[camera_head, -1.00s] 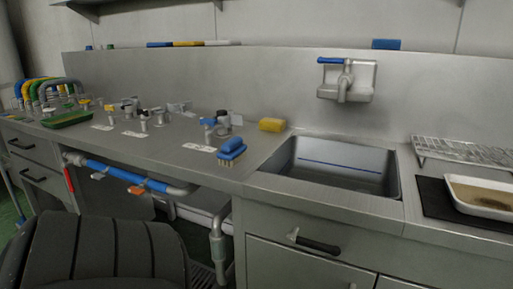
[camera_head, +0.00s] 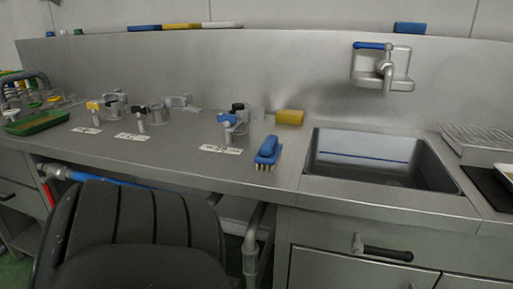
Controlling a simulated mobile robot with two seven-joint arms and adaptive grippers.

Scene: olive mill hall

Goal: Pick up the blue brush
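The blue brush (camera_head: 268,150) lies on the steel counter, just left of the sink. Its blue handle is on top and its pale bristles face down toward the counter's front. It stands free, with nothing touching its handle. Neither of my grippers shows in the head view.
A yellow sponge (camera_head: 289,117) lies behind the brush. Valves with blue (camera_head: 228,118) and yellow handles and white labels stand to the left. The sink (camera_head: 365,160) is to the right under a blue-levered tap (camera_head: 384,66). A dark chair (camera_head: 130,235) stands before the counter. A green tray (camera_head: 37,122) lies far left.

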